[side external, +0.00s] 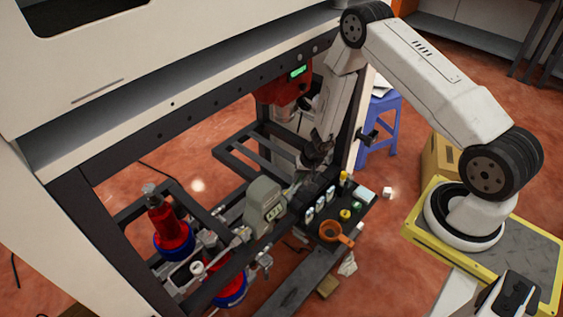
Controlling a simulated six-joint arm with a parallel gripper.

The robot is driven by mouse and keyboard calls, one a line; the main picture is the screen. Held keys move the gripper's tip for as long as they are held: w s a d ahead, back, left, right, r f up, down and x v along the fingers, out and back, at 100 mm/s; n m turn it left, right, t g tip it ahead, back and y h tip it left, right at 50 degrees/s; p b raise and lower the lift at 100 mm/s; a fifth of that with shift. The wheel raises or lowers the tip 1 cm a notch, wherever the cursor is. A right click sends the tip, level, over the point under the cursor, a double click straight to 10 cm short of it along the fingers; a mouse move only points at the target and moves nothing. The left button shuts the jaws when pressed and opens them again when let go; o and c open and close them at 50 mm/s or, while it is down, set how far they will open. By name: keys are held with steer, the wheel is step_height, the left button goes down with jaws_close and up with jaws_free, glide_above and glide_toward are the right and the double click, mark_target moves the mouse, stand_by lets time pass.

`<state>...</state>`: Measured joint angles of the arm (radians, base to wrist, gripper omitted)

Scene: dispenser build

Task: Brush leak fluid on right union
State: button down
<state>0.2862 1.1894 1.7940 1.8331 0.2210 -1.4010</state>
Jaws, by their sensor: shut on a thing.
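My gripper (316,157) is inside the dispenser frame, low over the right end of the pipework. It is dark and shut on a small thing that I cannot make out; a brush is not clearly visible. The grey meter (264,204) sits in the middle of the pipe run, to the left of and below my gripper. The pipe fittings on its right side (294,190) lie close under my gripper. The right union is too small and partly hidden to single out, and I cannot tell whether anything touches it. An orange cup with a handle (333,232) stands on a dark tray (354,205).
The tray also holds several small bottles and yellow-capped items. Red cylinders (170,228) with blue bases stand at the left. A red unit (281,92) hangs behind my gripper. Dark frame bars (240,165) and the white cabinet (150,70) hem in the space. A blue stool (382,118) stands behind.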

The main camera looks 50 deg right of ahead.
steer(key=shift+s+a+f, duration=0.1)
steer(key=shift+a, duration=0.1)
stand_by(0.3)
steer(key=shift+d, duration=0.45)
stand_by(0.4)
steer(key=shift+a+f, duration=0.1)
steer(key=shift+a, duration=0.5)
stand_by(4.3)
steer(key=shift+r, duration=3.05)
steer(key=shift+d, duration=0.1)
